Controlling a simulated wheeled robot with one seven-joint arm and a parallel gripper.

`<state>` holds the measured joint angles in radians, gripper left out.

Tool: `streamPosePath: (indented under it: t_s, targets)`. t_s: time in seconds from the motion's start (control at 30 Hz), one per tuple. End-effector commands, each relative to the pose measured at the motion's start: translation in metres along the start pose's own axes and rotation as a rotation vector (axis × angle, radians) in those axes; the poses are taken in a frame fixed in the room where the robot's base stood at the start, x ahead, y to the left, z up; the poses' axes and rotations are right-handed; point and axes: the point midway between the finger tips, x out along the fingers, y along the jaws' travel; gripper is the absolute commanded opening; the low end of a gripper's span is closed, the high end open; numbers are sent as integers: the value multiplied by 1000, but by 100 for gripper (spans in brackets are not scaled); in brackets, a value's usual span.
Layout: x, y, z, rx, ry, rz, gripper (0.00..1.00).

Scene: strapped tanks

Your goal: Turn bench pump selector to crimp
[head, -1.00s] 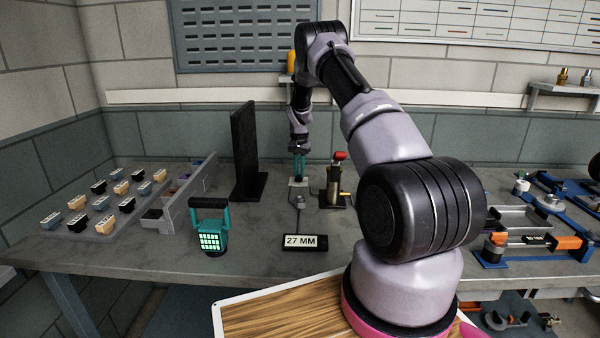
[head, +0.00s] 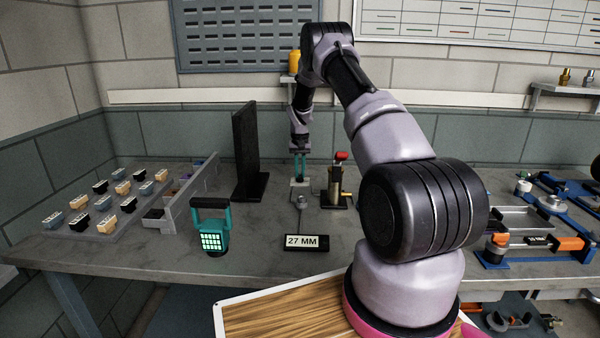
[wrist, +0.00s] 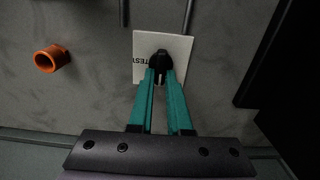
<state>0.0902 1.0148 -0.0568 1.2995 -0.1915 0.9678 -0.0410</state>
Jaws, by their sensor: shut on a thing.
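The bench pump selector is a small black knob (wrist: 160,55) on a white plate (wrist: 178,45). The word "TEST" shows at the plate's left edge in the wrist view; any other label is hidden. My gripper (wrist: 160,72) has its teal fingers closed on the knob from above. In the head view my gripper (head: 301,176) points down at the plate (head: 299,188) on the bench. The knob is mostly hidden there by the fingers. The bench pump (head: 338,182), brass with a red top, stands just right of the plate.
A "27 MM" display (head: 306,242) sits in front of the selector. A tall black panel (head: 246,150) stands to the left, beyond a teal lamp-like device (head: 212,228).

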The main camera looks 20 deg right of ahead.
Motion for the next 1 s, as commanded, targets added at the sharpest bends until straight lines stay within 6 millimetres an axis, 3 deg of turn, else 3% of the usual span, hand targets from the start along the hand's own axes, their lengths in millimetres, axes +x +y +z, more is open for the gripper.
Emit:
streamPosePath:
  t_s: [0.1,0.13,0.2,0.57,1.0]
  targets:
    - [-1,0,-1,-1,2,0,0]
    - [-1,0,-1,-1,2,0,24]
    - [-1,0,-1,-1,2,0,46]
    - [-4,0,0,0,1,0,46]
    - [-68,0,-1,0,2,0,46]
